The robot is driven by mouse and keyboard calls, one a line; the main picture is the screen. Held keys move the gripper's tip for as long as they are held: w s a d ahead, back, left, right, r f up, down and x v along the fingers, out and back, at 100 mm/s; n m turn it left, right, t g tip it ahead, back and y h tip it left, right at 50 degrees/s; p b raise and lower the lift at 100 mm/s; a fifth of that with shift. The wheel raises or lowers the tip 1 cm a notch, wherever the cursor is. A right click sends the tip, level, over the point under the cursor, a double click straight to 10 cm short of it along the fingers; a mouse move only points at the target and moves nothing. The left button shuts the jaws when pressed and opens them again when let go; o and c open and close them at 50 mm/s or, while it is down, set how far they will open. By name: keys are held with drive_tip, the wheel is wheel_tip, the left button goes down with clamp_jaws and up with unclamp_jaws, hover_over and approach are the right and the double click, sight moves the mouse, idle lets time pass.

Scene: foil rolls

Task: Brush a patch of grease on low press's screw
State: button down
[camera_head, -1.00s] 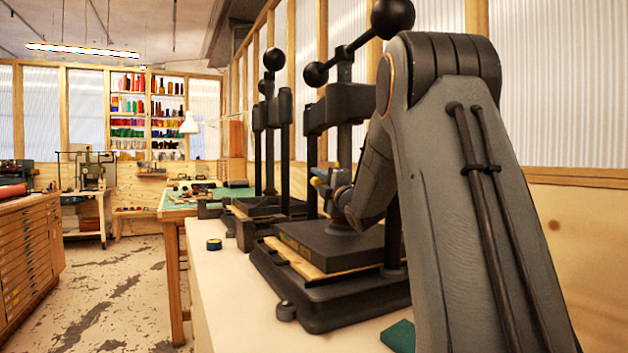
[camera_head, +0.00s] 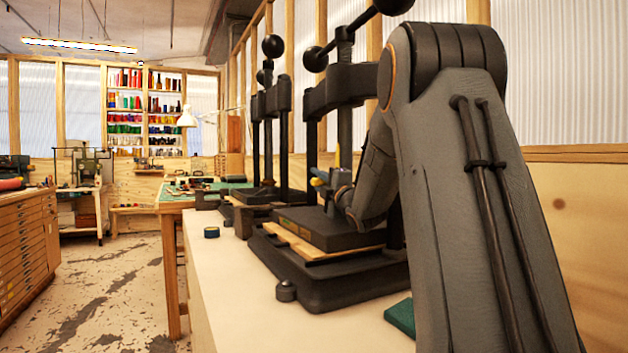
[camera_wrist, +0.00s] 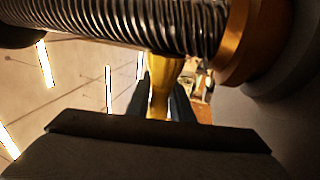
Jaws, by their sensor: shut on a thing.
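The near black press (camera_head: 330,290) stands on the pale bench, with its dark upright screw (camera_head: 345,122) under the crossbeam and a ball-ended lever on top. My arm bends in front of it and hides part of it. In the wrist view the threaded screw (camera_wrist: 110,20) runs across the top, with a bronze collar (camera_wrist: 236,42) at its right. My gripper (camera_wrist: 168,92) is shut on a yellow brush (camera_wrist: 160,88), whose far end meets the screw's lower edge in the picture. I cannot tell if it touches. No grease shows clearly.
A second black press (camera_head: 270,100) stands just behind. A small dark blue roll (camera_head: 211,232) lies on the bare bench (camera_head: 225,275). A green-topped table (camera_head: 175,203) and a drawer cabinet (camera_head: 30,240) are farther back, with open floor between.

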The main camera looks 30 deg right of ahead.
drive_tip(key=a+b, duration=0.2)
drive_tip(key=a, duration=0.4)
idle(0.5)
drive_tip(key=shift+a+b, duration=0.15)
drive_tip(key=shift+b, duration=0.2)
drive_tip(key=a+b, duration=0.1)
drive_tip(key=a, duration=0.1)
drive_tip(key=shift+a+b, duration=0.35)
drive_tip(key=shift+r, duration=0.1)
